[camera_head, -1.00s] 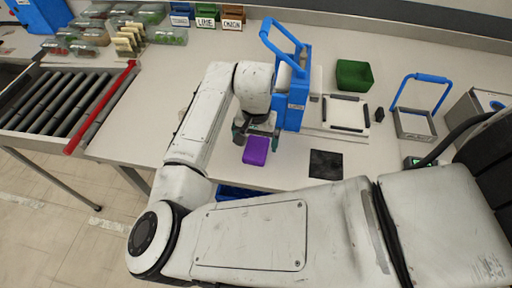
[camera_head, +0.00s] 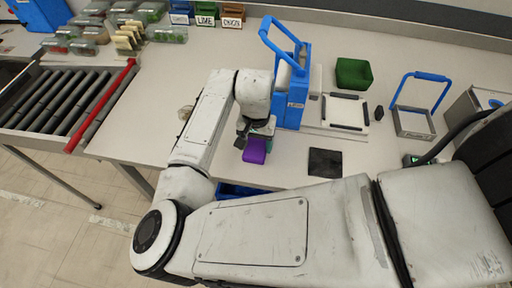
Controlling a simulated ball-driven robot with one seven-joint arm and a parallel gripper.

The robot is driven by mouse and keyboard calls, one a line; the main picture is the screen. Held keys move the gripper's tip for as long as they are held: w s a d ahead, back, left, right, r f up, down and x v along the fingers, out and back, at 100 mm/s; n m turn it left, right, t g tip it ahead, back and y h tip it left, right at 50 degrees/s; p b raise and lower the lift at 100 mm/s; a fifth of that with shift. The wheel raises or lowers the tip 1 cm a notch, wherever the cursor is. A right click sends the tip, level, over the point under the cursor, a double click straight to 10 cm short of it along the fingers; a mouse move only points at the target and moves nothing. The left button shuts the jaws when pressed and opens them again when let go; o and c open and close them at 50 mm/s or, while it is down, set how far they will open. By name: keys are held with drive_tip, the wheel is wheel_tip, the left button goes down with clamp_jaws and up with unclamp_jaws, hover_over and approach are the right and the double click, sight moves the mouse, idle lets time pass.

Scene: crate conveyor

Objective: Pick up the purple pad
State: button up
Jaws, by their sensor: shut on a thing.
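The purple pad (camera_head: 255,151) is a small rounded block in the head view, near the front edge of the table, left of the black square mat. My gripper (camera_head: 256,133) is shut on the purple pad at its far side. The arm's end hides part of the fingers and the pad's far edge. Whether the pad is clear of the table top cannot be told.
A blue press-like device (camera_head: 293,95) with a handle stands just behind my gripper. A black square (camera_head: 325,162) lies to the right. A blue container (camera_head: 237,190) shows below the table edge. A roller conveyor (camera_head: 70,100) is at left.

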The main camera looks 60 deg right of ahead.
sight(256, 148)
drive_tip(key=shift+c, duration=0.4)
drive_tip(key=shift+r+b, duration=0.3)
drive_tip(key=shift+r, duration=0.25)
drive_tip(key=r, duration=0.2)
drive_tip(key=shift+s+a+r+b, duration=0.15)
drive_tip(key=shift+a+r+b, duration=0.15)
drive_tip(key=shift+r+b, duration=0.05)
drive_tip(key=s+a+r+b, duration=0.2)
drive_tip(key=s+a+r, duration=0.6)
drive_tip(key=a+r, duration=0.1)
drive_tip(key=shift+a+b, duration=0.3)
drive_tip(key=shift+a, duration=0.5)
drive_tip(key=shift+r, duration=0.1)
